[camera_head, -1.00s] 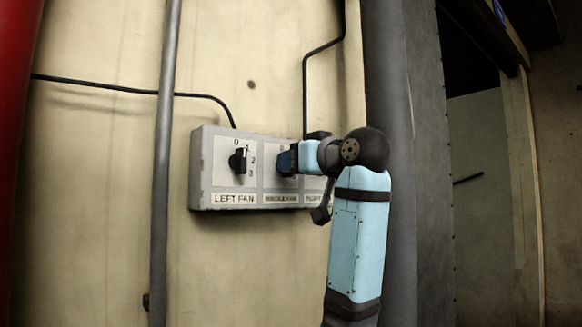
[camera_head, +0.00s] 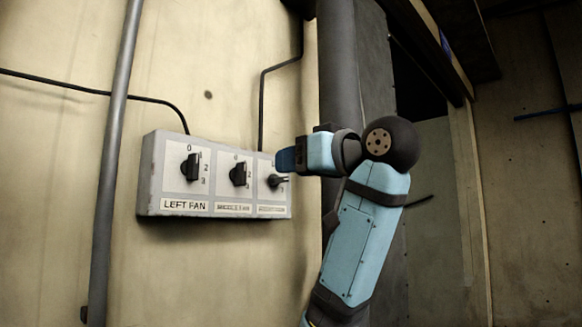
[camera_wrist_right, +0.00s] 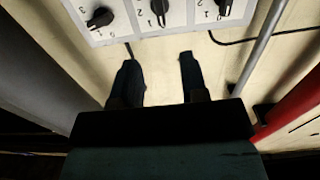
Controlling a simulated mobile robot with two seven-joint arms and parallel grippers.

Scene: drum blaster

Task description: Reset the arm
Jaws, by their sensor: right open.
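My right arm comes up from the bottom of the head view, and its gripper (camera_head: 284,160) is at the right end of the fan control box, in front of the upper right corner. In the right wrist view the two fingers of this gripper (camera_wrist_right: 157,80) are spread apart with nothing between them. The grey control box (camera_head: 148,180) is on the wall and carries a left knob (camera_head: 191,167), a middle knob (camera_head: 239,174) and a right knob (camera_head: 278,181). All three knobs also show in the right wrist view, beyond the fingertips. My left gripper is not in view.
A grey vertical pipe (camera_head: 113,150) runs left of the box, and a thicker dark post (camera_head: 341,80) stands to its right. Black cables (camera_head: 262,105) run along the wall. A red pipe (camera_wrist_right: 290,95) shows at the right of the right wrist view.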

